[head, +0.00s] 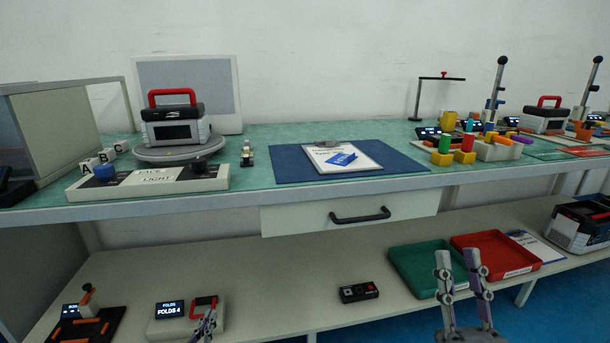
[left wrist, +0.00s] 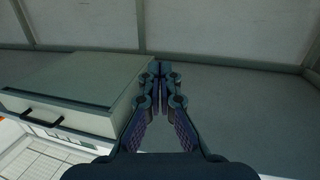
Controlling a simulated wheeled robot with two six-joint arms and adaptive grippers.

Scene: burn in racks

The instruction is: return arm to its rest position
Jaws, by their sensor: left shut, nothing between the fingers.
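My left gripper (head: 208,318) shows at the bottom of the head view, low in front of the lower shelf and overlapping the small device with the red handle. In the left wrist view its fingers (left wrist: 159,68) meet at the tips, shut with nothing between them. My right gripper (head: 458,254) points up at the lower right of the head view, in front of the green and red trays. Its two fingers stand apart with nothing seen between them. Most of both arms is out of view.
The lower shelf holds a device with a red handle (head: 170,326), a black control box (head: 359,292), a green tray (head: 399,262) and a red tray (head: 468,241). Above is the workbench with a drawer (head: 300,217). A pale drawer unit (left wrist: 85,90) shows beside the left gripper.

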